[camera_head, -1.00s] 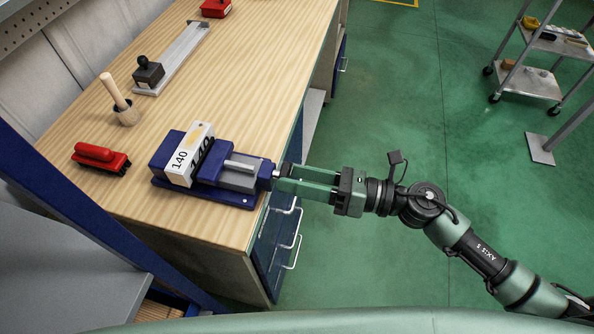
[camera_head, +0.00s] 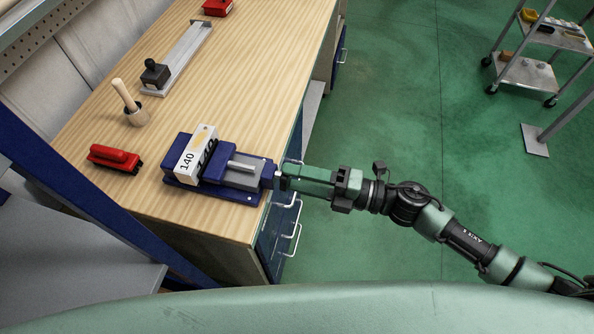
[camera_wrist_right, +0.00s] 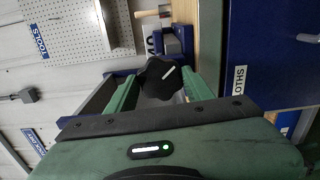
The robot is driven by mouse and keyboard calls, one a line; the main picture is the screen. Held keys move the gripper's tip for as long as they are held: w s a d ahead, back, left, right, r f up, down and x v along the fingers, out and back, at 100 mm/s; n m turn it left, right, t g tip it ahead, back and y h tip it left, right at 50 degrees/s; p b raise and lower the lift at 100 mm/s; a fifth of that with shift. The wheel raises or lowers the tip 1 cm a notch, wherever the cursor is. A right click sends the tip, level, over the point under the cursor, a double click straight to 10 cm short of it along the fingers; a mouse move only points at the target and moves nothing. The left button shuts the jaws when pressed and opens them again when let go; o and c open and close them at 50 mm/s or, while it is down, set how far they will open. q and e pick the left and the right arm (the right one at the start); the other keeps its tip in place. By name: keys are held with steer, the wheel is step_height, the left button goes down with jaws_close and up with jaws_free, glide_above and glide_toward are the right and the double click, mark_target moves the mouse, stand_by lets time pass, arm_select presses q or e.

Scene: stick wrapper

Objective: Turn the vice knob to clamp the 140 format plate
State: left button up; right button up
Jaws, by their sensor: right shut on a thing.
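The blue vice (camera_head: 228,172) sits at the front edge of the wooden bench. The white 140 format plate (camera_head: 196,156) stands between its jaws, its "140" label facing up. In the head view I cannot tell whether any gap is left between plate and jaws. The vice's black lobed knob (camera_wrist_right: 160,78) shows in the right wrist view, between my fingers. My right gripper (camera_head: 282,181) reaches in from the right at the bench edge and is shut on the knob; its green fingers lie on either side of it. My left gripper is not in view.
Drawers with handles lie below my right gripper. A trolley (camera_head: 535,70) stands far right.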

steer(key=shift+m+p, duration=1.55)
steer(key=shift+m, duration=1.75)
steer(key=o, duration=1.4)
steer(key=shift+c, duration=0.2)
